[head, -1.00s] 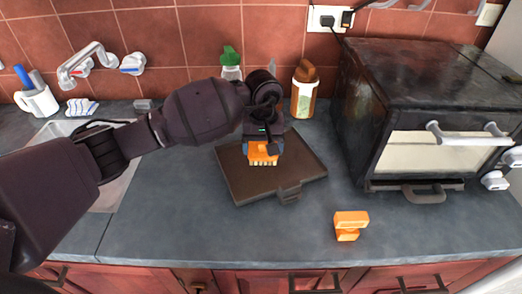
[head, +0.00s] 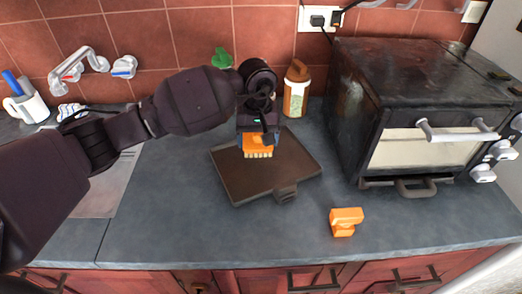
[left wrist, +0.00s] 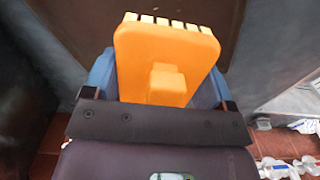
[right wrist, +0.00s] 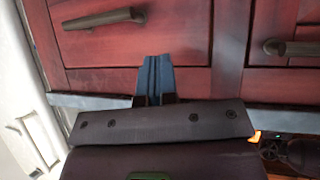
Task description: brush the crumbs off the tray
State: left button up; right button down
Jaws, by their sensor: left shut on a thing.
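The tray (head: 265,178) is a flat dark-brown sheet with a front handle, lying on the grey counter. My left gripper (head: 258,137) is shut on an orange brush (head: 258,147) with pale bristles. It holds the brush bristles-down over the rear part of the tray. I cannot tell whether the bristles touch it. In the left wrist view the brush (left wrist: 150,50) sits between the blue fingers.
An orange block-like thing (head: 346,221) stands on the counter right of the tray. A black toaster oven (head: 425,110) stands at the right. A brown-capped bottle (head: 296,90) is behind the tray, and a sink (head: 108,190) is left.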

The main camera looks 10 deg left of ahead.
aim_at(258, 166)
pick_arm(q)
jog(key=shift+f, duration=0.3)
jog(key=shift+f+b, duration=0.6)
jog(key=shift+b, duration=0.05)
notch_tip(258, 166, down, 4)
jog(key=b, duration=0.2)
jog(key=shift+b, duration=0.3)
jog(key=shift+f, duration=0.4)
pick_arm(e)
notch_tip(258, 166, down, 4)
jog(key=shift+w+a+f, duration=0.1)
jog(key=shift+f, duration=0.05)
pick_arm(q)
jog(key=shift+b, duration=0.3)
pick_arm(e)
jog(key=shift+s+f, duration=0.3)
pick_arm(q)
jog(key=shift+f+b, duration=0.35)
jog(key=shift+f, duration=0.25)
pick_arm(e)
jog(key=shift+s+f, duration=0.15)
jog(key=shift+f, duration=0.35)
